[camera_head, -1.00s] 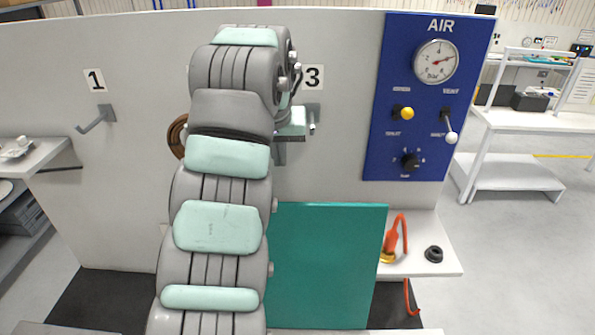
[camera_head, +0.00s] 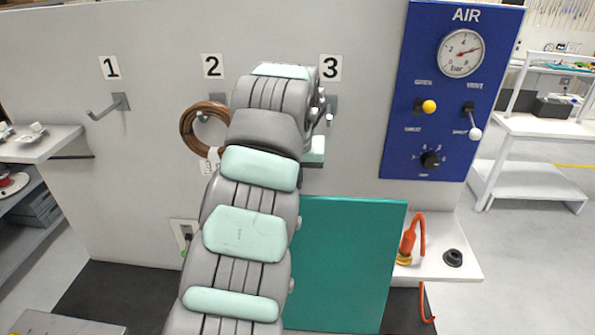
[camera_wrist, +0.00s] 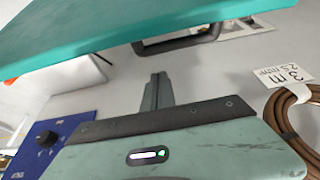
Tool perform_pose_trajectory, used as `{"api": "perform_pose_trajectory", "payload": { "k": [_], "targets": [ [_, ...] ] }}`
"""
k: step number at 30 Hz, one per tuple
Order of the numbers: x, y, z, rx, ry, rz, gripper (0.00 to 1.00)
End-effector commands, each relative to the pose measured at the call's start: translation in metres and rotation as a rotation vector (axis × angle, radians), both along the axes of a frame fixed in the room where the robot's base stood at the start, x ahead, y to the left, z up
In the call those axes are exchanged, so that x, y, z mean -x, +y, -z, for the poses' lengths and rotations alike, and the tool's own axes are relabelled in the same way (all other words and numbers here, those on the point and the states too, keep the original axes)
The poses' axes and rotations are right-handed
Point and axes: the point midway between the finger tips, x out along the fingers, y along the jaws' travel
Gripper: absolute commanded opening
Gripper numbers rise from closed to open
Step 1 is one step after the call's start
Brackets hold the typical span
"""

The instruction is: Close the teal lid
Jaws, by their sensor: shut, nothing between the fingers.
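The teal lid (camera_head: 350,265) stands raised and upright in the head view, right of my arm, which hides its left part. In the wrist view the lid (camera_wrist: 100,35) crosses the top as a slanted teal slab, with a dark handle (camera_wrist: 180,42) showing below its edge. My gripper (camera_wrist: 158,78) is shut and empty, its fingers apart from the lid and handle in the picture. In the head view my arm mostly hides the gripper; only a pale green part shows near hook 3. What lies under the lid is hidden.
A brown cable coil (camera_head: 188,128) hangs on hook 2; hook 1 (camera_head: 108,108) is bare. A blue AIR panel (camera_head: 450,95) is at right. Below it, a white shelf (camera_head: 468,268) holds an orange tool (camera_head: 410,240) and a black ring (camera_head: 453,258). A socket (camera_head: 185,233) is low on the wall.

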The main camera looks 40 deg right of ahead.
Motion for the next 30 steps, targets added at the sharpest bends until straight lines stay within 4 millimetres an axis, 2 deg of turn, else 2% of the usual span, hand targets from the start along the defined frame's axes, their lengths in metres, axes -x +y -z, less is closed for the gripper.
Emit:
{"api": "perform_pose_trajectory", "payload": {
  "k": [12,25,30],
  "targets": [
    [0.018,0.019,0.001,-0.001,0.003,-0.001,0.0],
    [0.019,0.02,0.001,0.001,0.002,0.001,0.0],
    [0.014,0.02,0.002,0.025,-0.02,0.001,0.0]
  ]
}}
